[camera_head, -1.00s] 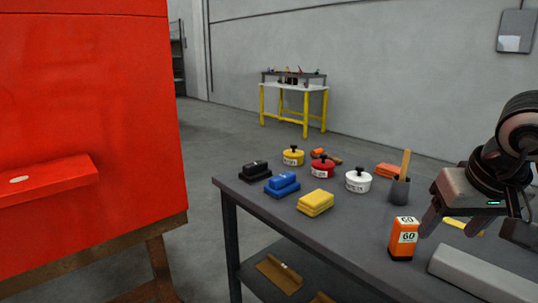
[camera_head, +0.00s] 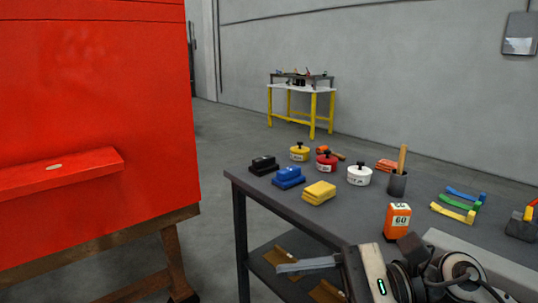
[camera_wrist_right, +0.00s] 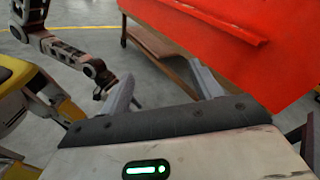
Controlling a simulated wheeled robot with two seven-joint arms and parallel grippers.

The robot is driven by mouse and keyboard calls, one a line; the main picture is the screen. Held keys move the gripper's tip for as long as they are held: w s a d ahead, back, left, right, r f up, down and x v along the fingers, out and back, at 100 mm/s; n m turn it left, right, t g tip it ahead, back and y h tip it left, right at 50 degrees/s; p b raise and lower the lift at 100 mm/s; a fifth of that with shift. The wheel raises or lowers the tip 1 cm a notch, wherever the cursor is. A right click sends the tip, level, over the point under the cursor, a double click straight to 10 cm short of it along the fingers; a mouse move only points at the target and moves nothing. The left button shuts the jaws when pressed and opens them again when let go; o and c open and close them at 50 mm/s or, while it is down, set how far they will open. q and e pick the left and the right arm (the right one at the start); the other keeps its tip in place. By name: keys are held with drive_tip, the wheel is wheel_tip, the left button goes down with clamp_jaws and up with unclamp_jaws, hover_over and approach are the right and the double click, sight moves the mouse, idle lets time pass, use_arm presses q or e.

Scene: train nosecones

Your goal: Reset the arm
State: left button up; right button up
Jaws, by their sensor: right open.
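My right gripper (camera_head: 310,264) is low at the front edge of the grey table, its fingers toward the left. In the right wrist view its two grey fingers (camera_wrist_right: 163,92) stand wide apart with nothing between them. It is open and empty, in front of the red panel (camera_head: 90,100), which also shows in the wrist view (camera_wrist_right: 225,40). My left gripper is not seen in the head view. An arm of mine shows at the left of the wrist view, but no gripper can be made out on it.
The grey table (camera_head: 345,222) holds black (camera_head: 263,165), blue (camera_head: 288,177) and yellow (camera_head: 319,192) blocks, several lidded pots (camera_head: 359,175), an orange box (camera_head: 397,222), a cup (camera_head: 397,183) and coloured strips (camera_head: 460,204). A yellow-legged workbench (camera_head: 303,95) stands far back. Open floor lies between panel and table.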

drive_tip(key=w+d+f+n+t+h, duration=0.35)
drive_tip(key=n+t, duration=0.65)
drive_tip(key=n, duration=0.6)
drive_tip(key=w+d+f+n+t+h, duration=0.25)
drive_tip(key=f+n+t, duration=0.25)
drive_tip(key=n+t, duration=0.75)
drive_tip(key=s+d+f+m+g+h, duration=0.1)
drive_tip(key=s+f+m+g+h, duration=0.1)
drive_tip(key=f, duration=0.4)
drive_tip(key=s+d+f+m+g+h, duration=0.1)
drive_tip(key=s+f+m+g+h, duration=0.2)
drive_tip(key=s+f+m+g, duration=0.2)
drive_tip(key=s+d+f+m+g+h, duration=0.1)
drive_tip(key=s+f+m+g+h, duration=0.1)
drive_tip(key=s+f+m+g, duration=0.2)
wheel_tip(320, 180, down, 5)
drive_tip(key=m, duration=0.3)
drive_tip(key=shift+s+d+h+p, duration=0.25)
drive_tip(key=shift+d+h+p, duration=0.05)
drive_tip(key=shift+p, duration=0.05)
